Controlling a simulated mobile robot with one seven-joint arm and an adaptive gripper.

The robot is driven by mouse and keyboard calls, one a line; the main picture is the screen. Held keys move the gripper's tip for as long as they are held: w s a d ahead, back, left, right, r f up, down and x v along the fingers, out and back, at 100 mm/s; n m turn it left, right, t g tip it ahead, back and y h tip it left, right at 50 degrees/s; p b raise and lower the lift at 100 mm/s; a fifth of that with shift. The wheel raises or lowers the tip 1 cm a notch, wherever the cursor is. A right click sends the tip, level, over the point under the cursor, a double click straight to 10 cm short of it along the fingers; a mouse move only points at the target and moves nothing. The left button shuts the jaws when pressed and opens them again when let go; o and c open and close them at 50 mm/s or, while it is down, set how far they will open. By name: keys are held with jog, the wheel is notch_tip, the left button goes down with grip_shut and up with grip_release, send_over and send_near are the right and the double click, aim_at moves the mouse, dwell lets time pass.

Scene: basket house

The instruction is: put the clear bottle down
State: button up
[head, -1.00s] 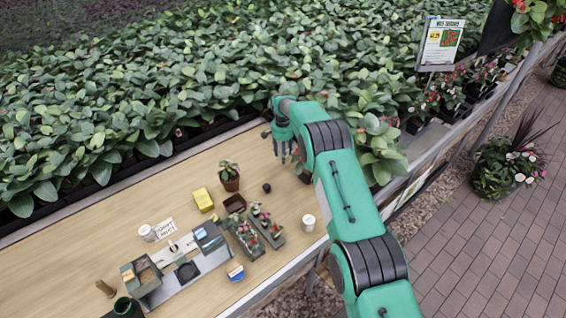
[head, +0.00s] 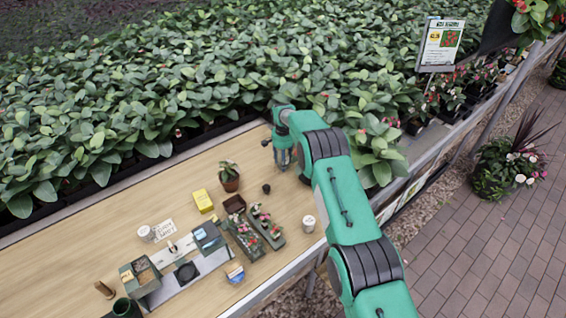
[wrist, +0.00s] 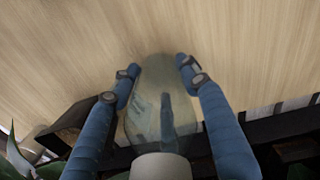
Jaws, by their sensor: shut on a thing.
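My gripper (head: 284,161) is over the far right part of the wooden table, near the edge of the plants. In the wrist view my gripper (wrist: 158,70) has its two blue fingers on either side of the clear bottle (wrist: 150,108) and is shut on it. The bottle is see-through, with a pale beige end (wrist: 160,167) nearest the camera. Table wood shows beyond it. In the head view the bottle is hard to make out between the fingers. I cannot tell whether its base touches the table.
The wooden table (head: 80,235) has bare wood around the gripper. A small dark round thing (head: 266,188), a potted plant (head: 228,177), a yellow box (head: 202,200) and a white lidded container (head: 308,223) stand nearby. Dense leafy plants (head: 150,100) border the far side.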

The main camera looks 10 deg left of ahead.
jog(key=o, duration=1.1)
notch_tip(320, 180, up, 12)
jog(key=shift+r+p, duration=0.1)
jog(key=shift+p, duration=0.7)
jog(key=shift+a, duration=0.1)
